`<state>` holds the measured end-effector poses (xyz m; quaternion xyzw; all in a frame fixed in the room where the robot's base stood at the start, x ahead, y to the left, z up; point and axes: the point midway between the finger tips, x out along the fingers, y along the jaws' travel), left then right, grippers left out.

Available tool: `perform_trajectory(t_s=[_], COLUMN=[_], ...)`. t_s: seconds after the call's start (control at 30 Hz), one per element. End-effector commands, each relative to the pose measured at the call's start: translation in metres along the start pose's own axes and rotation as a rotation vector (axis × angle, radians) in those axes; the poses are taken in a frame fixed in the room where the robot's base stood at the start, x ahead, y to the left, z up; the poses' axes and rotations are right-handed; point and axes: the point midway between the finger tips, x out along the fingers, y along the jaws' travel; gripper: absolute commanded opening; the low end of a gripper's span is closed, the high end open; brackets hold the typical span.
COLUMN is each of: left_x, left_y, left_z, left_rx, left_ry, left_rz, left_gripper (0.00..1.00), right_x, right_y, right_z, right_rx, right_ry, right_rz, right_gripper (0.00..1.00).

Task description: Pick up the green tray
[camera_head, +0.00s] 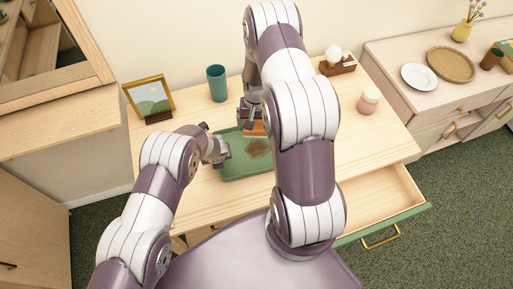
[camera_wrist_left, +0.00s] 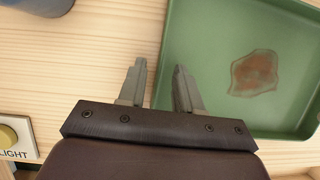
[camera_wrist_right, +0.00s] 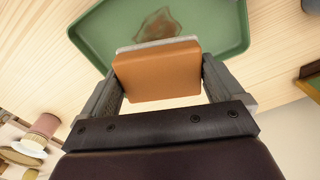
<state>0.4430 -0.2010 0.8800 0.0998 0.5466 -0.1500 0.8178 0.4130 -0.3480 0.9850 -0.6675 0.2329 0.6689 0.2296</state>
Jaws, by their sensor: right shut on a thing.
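The green tray (camera_head: 236,171) lies on the wooden table, with a brown stain (camera_wrist_left: 254,73) on its floor. My left gripper (camera_wrist_left: 160,82) is open at the tray's edge, one finger on each side of the rim as seen from the left wrist; I cannot tell whether it touches. In the head view my left gripper (camera_head: 220,146) is at the tray's left side. My right gripper (camera_wrist_right: 157,80) is shut on an orange block with a pale layer, like a sponge (camera_wrist_right: 158,72), by the tray's far edge. My right arm hides the tray's right part in the head view.
A teal cup (camera_head: 216,84) and a framed picture (camera_head: 150,99) stand at the back left. A pink jar (camera_head: 367,102) and a small wooden stand with a white globe (camera_head: 337,62) are at the right. A green-fronted drawer (camera_head: 383,222) is open at the front right.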

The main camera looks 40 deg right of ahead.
Motion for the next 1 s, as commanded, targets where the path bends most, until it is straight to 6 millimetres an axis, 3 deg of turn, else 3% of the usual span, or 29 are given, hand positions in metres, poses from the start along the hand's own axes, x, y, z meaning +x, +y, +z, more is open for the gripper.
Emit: perform_trajectory(t_s=[0.1, 0.37, 0.47, 0.5, 0.87, 1.0], left_x=[0.018, 0.022, 0.021, 0.021, 0.019, -0.006], left_y=[0.000, 0.000, 0.000, 0.000, 0.000, -0.001], left_z=[0.000, 0.000, 0.000, 0.000, 0.002, 0.013], left_rx=[-0.002, 0.000, 0.000, 0.000, -0.001, -0.002], left_ry=[0.000, 0.000, 0.000, 0.000, -0.001, -0.003], left_rz=[0.001, 0.000, 0.000, 0.000, 0.000, -0.001], left_gripper=[0.34, 0.34, 0.01, 0.00, 0.00, 0.00], right_x=[0.000, 0.000, 0.000, 0.000, 0.000, 0.000], right_y=[0.000, 0.000, 0.000, 0.000, 0.000, 0.000], right_z=[0.000, 0.000, 0.000, 0.000, 0.000, 0.000], right_rx=[0.000, 0.000, 0.000, 0.000, 0.000, 0.000], right_ry=[0.000, 0.000, 0.000, 0.000, 0.000, 0.000], right_rz=[0.000, 0.000, 0.000, 0.000, 0.000, 0.000], right_gripper=[0.70, 0.70, 0.70, 0.70, 0.70, 0.70])
